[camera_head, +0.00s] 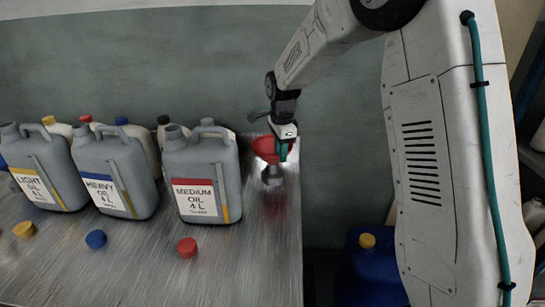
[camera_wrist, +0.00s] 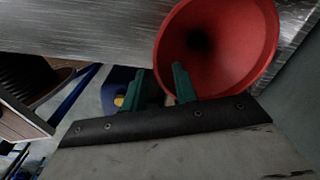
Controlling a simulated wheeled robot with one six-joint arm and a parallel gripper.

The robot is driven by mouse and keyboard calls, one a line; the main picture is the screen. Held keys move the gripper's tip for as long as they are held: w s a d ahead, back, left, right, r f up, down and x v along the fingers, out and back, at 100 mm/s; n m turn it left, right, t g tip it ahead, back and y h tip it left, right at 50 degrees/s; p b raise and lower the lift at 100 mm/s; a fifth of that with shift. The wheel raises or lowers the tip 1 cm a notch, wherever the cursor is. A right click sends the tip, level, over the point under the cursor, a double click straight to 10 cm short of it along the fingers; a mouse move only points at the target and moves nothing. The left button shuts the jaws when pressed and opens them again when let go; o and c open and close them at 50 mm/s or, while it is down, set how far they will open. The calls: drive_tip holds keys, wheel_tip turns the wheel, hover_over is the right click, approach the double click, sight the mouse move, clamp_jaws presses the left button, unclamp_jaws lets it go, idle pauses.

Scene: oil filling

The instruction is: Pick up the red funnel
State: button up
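The red funnel (camera_head: 267,147) is at the right end of the metal table, with its grey lower part (camera_head: 272,176) pointing down. In the wrist view its wide red mouth (camera_wrist: 232,45) faces the camera. My gripper (camera_wrist: 158,74) is at the funnel's near rim. One green finger lies over the inside of the mouth and the other is outside it, with a gap between them. The rim runs between the fingers; I see no clear contact. In the head view my gripper (camera_head: 283,146) partly covers the funnel's right side.
Grey oil jugs, labelled light (camera_head: 45,165), heavy (camera_head: 113,170) and medium (camera_head: 200,172), stand left of the funnel. Yellow (camera_head: 24,230), blue (camera_head: 96,239) and red (camera_head: 187,247) caps lie in front. A blue container (camera_head: 370,275) is below, beyond the table's right edge.

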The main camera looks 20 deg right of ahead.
clamp_jaws()
